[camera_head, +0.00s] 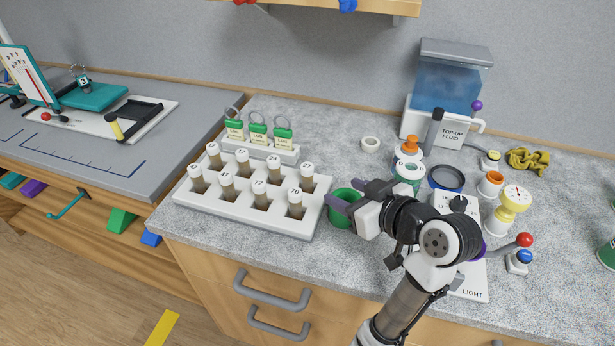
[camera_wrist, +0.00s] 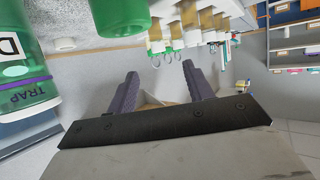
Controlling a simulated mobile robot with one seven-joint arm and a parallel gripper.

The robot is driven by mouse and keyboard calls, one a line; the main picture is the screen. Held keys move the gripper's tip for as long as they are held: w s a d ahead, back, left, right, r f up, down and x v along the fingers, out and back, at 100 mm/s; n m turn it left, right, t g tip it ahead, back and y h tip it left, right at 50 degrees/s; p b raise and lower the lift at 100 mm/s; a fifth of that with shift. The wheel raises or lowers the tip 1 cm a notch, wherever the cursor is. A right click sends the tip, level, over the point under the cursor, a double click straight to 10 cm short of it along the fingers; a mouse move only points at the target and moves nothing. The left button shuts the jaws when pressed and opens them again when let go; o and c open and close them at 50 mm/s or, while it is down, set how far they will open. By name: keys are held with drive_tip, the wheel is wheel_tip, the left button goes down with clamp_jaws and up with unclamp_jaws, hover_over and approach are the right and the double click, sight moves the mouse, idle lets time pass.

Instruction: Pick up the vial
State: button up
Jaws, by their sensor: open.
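Several vials with white numbered caps and brownish contents stand upright in a white rack (camera_head: 285,228) in the head view. One vial (camera_head: 295,203), capped 70, is at the rack's front right corner; another vial (camera_head: 307,177) is behind it. I cannot tell which vial is meant. My gripper (camera_head: 343,193) is right of the rack, over a green cup (camera_head: 345,222), and partly hides it. In the wrist view my gripper (camera_wrist: 160,90) has its two dark fingers apart with nothing between them. The rack's vials show at the top there, partly cut off.
The counter's front left is clear.

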drive_tip(key=p, duration=0.1)
approach(311, 170)
wheel_tip(311, 170, down, 3)
drive_tip(key=w+a, duration=0.2)
drive_tip(key=w+a+p, duration=0.1)
drive_tip(key=w+p, duration=0.1)
drive_tip(key=w, duration=0.1)
drive_tip(key=w+a, duration=0.1)
drive_tip(key=shift+w+a+f+p, duration=0.1)
drive_tip(key=shift+w+a+p, duration=0.1)
drive_tip(key=shift+a+p, duration=0.2)
drive_tip(key=shift+w+a+f, duration=0.15)
drive_tip(key=shift+w+f, duration=0.1)
drive_tip(key=shift+w, duration=0.05)
drive_tip(key=c, duration=1.1)
drive_tip(key=shift+r, duration=0.1)
